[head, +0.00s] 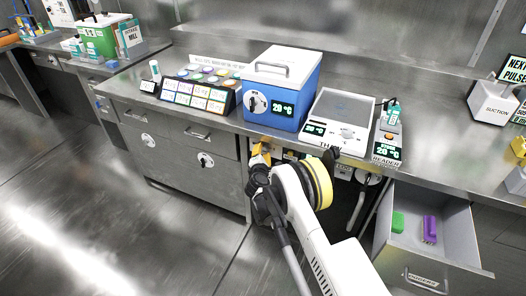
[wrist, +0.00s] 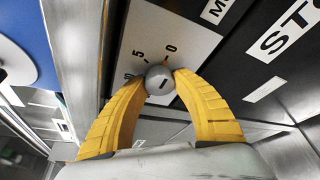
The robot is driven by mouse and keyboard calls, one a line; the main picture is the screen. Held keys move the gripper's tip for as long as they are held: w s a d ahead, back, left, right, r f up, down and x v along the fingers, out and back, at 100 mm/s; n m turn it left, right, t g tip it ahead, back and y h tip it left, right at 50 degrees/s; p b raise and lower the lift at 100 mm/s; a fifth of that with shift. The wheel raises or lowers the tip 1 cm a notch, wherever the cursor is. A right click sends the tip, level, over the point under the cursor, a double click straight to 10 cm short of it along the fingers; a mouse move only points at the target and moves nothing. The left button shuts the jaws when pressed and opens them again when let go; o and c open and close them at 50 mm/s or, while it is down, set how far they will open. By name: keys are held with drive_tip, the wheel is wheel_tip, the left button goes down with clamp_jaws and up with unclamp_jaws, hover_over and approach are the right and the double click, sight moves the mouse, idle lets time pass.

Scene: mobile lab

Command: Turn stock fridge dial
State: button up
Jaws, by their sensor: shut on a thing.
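The fridge dial is a round grey knob (wrist: 160,82) on a pale plate (wrist: 180,35) with printed marks that include a 5 and a 0. A dark line shows on the knob's face. Beside the plate, on a dark panel, is a label (wrist: 283,30) cut off after "STO". My gripper (head: 261,154) is under the counter edge, below the blue box. In the wrist view its two yellow fingers are shut on the knob, one on each side. In the head view my gripper and arm hide the dial.
A blue box (head: 303,87) with its own dial and a 20 °C display stands on the counter just above my gripper. A white unit (head: 341,105) is beside it. An open drawer (head: 459,218) with green and purple items juts out at right. The floor at left is clear.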

drive_tip(key=o, duration=1.2)
drive_tip(key=v, duration=1.2)
